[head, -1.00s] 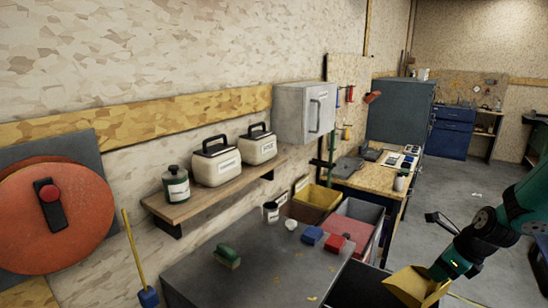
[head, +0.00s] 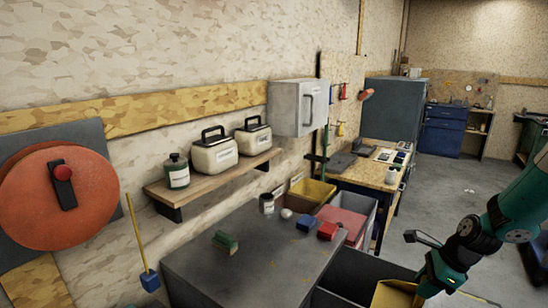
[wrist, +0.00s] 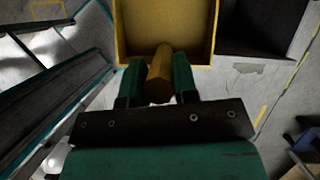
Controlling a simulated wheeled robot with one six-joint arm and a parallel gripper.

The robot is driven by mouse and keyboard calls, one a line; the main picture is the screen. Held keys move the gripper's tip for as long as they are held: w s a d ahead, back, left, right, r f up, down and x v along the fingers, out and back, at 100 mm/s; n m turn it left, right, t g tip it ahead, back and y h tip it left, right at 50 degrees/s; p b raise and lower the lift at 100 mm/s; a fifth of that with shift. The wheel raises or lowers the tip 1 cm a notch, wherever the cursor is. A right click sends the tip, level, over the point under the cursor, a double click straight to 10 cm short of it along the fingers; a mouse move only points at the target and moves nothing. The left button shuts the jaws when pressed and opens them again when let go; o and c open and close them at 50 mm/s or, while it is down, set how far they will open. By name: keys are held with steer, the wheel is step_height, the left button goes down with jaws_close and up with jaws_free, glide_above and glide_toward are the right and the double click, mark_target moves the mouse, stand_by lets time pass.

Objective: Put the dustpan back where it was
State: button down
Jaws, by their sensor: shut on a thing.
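The yellow dustpan (head: 393,296) is at the bottom edge of the head view, partly cut off, in front of an open dark bin. My gripper (head: 424,287) is shut on its handle. In the wrist view my green fingers (wrist: 158,68) close on both sides of the yellow handle, and the dustpan's open pan (wrist: 165,25) extends beyond them. The pan looks empty where it shows. I cannot tell whether it touches anything below.
The dark bin (head: 345,262) is beside the grey table (head: 245,262), which holds a green brush (head: 225,240), a blue block (head: 305,223) and a red block (head: 327,230). A yellow bin (head: 318,192) stands behind. Open floor (head: 450,205) is at the right.

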steer(key=s+a+f+n+g+b, duration=0.1)
steer(key=f+n, duration=0.1)
steer(key=n, duration=0.1)
steer(key=s+a+f+n+g+b, duration=0.1)
steer(key=f+n, duration=0.1)
steer(key=n, duration=0.1)
steer(key=s+a+f+n+g+b, duration=0.1)
steer(key=f+n, duration=0.2)
steer(key=shift+s+a+f+g, duration=0.1)
steer(key=shift+a+g, duration=0.2)
steer(key=shift+g, duration=0.1)
steer(key=s+a+f+n+g+h+b, duration=0.2)
steer(key=s+a+f+n+h+b, duration=0.1)
steer(key=n, duration=1)
steer(key=shift+s+a+f+n+g+h+b, duration=0.25)
steer(key=shift+s+f+h+b, duration=0.6)
steer(key=shift+f, duration=0.85)
steer(key=shift+s+y, duration=0.15)
steer(key=shift+y, duration=0.1)
